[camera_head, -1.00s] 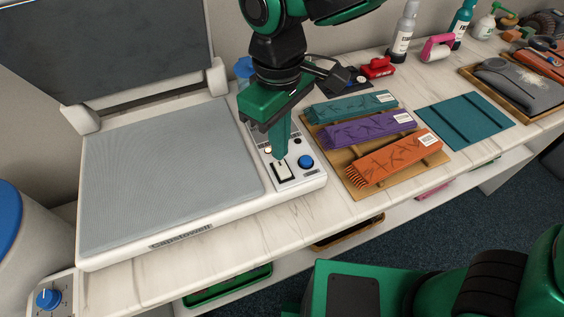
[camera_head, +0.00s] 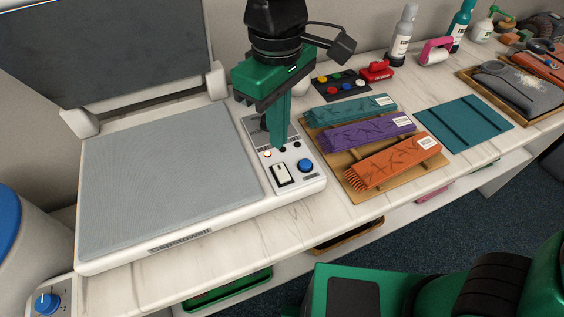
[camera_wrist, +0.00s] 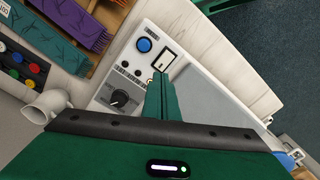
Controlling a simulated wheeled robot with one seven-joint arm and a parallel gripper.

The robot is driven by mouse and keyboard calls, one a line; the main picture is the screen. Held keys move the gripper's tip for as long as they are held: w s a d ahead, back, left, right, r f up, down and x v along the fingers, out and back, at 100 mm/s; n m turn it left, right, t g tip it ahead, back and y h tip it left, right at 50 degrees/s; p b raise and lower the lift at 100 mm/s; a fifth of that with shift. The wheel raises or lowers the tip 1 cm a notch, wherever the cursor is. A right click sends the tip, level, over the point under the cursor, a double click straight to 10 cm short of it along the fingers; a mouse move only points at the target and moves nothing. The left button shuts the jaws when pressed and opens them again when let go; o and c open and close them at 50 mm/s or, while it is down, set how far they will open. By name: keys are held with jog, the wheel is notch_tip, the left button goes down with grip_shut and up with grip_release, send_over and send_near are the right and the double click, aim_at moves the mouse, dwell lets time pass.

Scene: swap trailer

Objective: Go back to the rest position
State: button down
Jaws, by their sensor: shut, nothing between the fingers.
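My gripper (camera_head: 277,145) is green and shut, with nothing between its fingers. It points down over the control panel (camera_head: 318,181) at the right end of the press, above and behind the white rocker switch (camera_head: 282,174). The round blue button (camera_head: 305,165) is to the right of the switch. In the wrist view the shut fingers (camera_wrist: 161,80) reach toward the rocker switch (camera_wrist: 165,61); the blue button (camera_wrist: 144,45) and a black dial (camera_wrist: 121,98) are beside them. I cannot tell whether the fingertips touch the panel.
The press lid (camera_head: 110,45) stands open over the grey plate (camera_head: 165,165). Teal (camera_head: 350,109), purple (camera_head: 366,131) and orange (camera_head: 395,160) scarf-like bundles lie on a wooden rack right of the panel.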

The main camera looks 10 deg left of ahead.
jog(key=w+d+m, duration=0.4)
jog(key=d, duration=0.9)
jog(key=w+d+m, duration=0.3)
jog(key=d+m, duration=0.2)
jog(key=d, duration=0.9)
jog(key=s+d+f+m, duration=0.2)
jog(key=s+d+m, duration=0.3)
jog(key=d, duration=0.5)
jog(key=s+d+f+m, duration=0.3)
jog(key=s+d+m, duration=0.1)
jog(key=s+d, duration=0.5)
jog(key=shift+d+m, duration=0.4)
jog(key=shift+d, duration=0.1)
jog(key=shift+f, duration=0.1)
